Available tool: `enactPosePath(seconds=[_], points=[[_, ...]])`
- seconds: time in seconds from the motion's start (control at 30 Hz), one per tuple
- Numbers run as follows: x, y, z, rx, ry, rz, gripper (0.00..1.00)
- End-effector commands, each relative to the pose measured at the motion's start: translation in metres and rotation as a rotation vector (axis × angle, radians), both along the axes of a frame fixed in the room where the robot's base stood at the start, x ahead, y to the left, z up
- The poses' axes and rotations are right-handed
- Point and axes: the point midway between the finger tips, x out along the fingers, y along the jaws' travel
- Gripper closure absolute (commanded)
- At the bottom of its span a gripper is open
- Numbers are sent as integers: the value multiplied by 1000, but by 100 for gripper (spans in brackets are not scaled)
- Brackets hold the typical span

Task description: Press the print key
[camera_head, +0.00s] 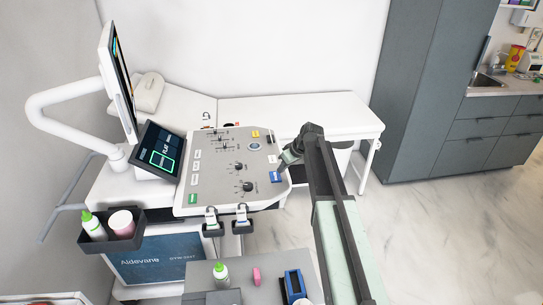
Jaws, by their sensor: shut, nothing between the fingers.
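The light-grey control panel (212,170) of an ultrasound-type console holds several keys, knobs and sliders. A yellow key (255,134) is at its far right, a blue key (277,177) at its near right, and a green key (193,198) at its near left. Several white keys (195,167) run down the left side. The labels are too small to read, so I cannot tell which is the print key. My gripper (284,164) is shut and empty, pointing down at the panel's right edge, just beyond the blue key in the picture. I cannot tell whether it touches the panel.
A tilted touch screen (158,150) and a monitor (117,80) on a white arm stand left of the panel. Probes (242,215) hang at its front edge. A white couch (300,115) is behind. Floor (430,210) at right is clear.

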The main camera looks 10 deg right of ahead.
Motion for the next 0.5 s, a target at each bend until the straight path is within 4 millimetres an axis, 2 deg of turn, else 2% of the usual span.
enactPosePath(seconds=[0.03,0.1,0.2,0.3,0.5], points=[[32,-8,10,9,-45,32,100],[58,-14,18,15,-103,74,100],[80,-21,26,20,-160,111,100],[88,-24,29,19,-187,128,100],[88,-23,29,19,-191,132,100]])
